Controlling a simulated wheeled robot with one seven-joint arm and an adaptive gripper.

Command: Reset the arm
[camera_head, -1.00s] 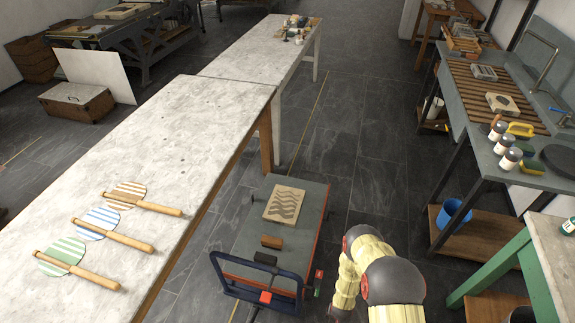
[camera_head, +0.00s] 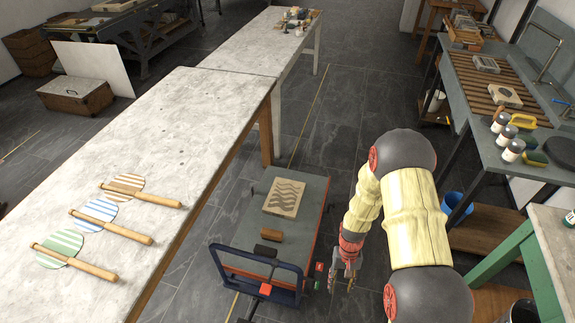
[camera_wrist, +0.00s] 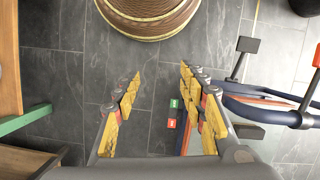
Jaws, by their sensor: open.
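My arm with yellowish covers rises at the lower right in the head view. My gripper (camera_head: 345,272) hangs low beside the right side of the grey-topped cart and points down. Nothing is held between the fingers.
The cart (camera_head: 308,215) carries a wavy-patterned block (camera_head: 284,197) and a brown block (camera_head: 271,235). The long pale table (camera_head: 165,125) with striped paddles stands left. The sink bench (camera_head: 480,125) and green-legged table (camera_head: 500,250) stand right. Open floor lies beyond the cart.

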